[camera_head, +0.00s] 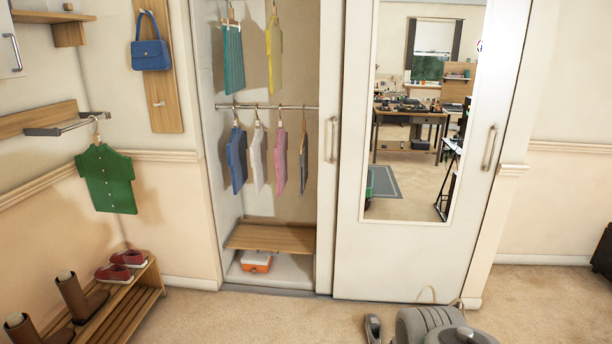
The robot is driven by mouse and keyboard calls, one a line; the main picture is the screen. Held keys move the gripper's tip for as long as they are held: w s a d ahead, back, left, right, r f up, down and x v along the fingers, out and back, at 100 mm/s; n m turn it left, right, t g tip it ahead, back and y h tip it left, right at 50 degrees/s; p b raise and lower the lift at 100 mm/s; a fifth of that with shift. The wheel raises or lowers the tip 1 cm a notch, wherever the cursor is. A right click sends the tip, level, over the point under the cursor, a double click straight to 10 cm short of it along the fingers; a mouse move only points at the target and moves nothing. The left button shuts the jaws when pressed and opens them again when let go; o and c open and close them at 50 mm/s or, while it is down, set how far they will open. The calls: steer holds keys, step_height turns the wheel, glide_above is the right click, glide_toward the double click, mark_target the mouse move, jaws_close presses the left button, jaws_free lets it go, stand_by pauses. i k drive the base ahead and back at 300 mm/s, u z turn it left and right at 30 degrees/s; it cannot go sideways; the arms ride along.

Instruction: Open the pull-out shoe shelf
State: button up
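A wooden slatted shoe rack (128,304) stands low against the left wall, with red shoes (120,267) and brown boots (82,297) on it. A wooden shelf board (270,238) sits low inside the open closet, above an orange and white box (256,262). I cannot tell which of these is the pull-out shoe shelf, or whether either slides. Grey rounded parts at the bottom edge, right of centre, look like my own arm. My gripper's fingertips cannot be made out there, and nothing of mine touches the rack or the board.
A white sliding door with a mirror (425,110) covers the closet's right side. Clothes hang from the closet rail (268,107). A green shirt (106,178) hangs from a left wall bracket (66,127). The carpet (260,320) before the closet is largely clear.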

mark_target(261, 235)
steer(key=z, duration=0.05)
steer(key=i, duration=2.05)
steer(key=u, duration=0.85)
steer(key=i, duration=1.1)
steer(key=u, duration=1.3)
steer(key=i, duration=0.6)
steer(key=u, duration=0.4)
